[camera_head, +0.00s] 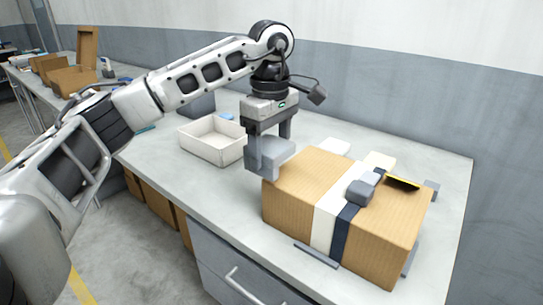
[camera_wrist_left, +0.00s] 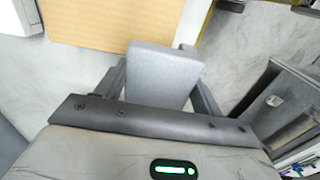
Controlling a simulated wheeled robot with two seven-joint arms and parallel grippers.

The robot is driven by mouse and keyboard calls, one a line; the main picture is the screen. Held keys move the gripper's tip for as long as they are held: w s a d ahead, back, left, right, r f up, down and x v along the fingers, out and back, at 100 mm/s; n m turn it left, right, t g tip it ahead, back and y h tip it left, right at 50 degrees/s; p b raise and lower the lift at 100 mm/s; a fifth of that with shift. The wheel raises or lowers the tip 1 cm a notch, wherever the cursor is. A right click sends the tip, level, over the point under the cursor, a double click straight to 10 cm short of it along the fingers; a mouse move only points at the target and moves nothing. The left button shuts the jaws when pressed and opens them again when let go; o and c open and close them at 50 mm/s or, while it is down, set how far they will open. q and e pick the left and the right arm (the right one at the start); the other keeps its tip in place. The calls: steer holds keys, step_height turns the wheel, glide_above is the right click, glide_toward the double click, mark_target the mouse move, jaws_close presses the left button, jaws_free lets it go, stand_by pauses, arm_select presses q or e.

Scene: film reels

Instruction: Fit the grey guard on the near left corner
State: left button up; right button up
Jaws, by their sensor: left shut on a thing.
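A brown cardboard carton (camera_head: 287,205) sits on the grey worktop, wrapped by a white band and a dark blue band. My left gripper (camera_head: 270,148) points down over the carton's left end and is shut on the grey guard (camera_head: 274,160). The guard is at the carton's near left corner, overlapping its top edge in the head view. In the left wrist view, the guard (camera_wrist_left: 163,76) is between the fingers, its edge against or just over the carton's corner (camera_wrist_left: 100,22). I cannot tell whether they touch. My right gripper is not in view.
A grey block (camera_head: 360,192) and a black and yellow item (camera_head: 402,183) lie on the carton. Grey strips (camera_head: 316,256) lie beside its base. An open white tray (camera_head: 212,141) stands behind left. The worktop (camera_head: 225,185) between tray and carton is clear.

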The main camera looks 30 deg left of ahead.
arm_select(q)
step_height(320, 180, down, 2)
steer(key=shift+f, duration=0.15)
steer(key=shift+f, duration=0.15)
steer(key=shift+f, duration=0.55)
steer(key=o, duration=1)
steer(key=shift+c, duration=0.2)
steer(key=shift+r, duration=0.15)
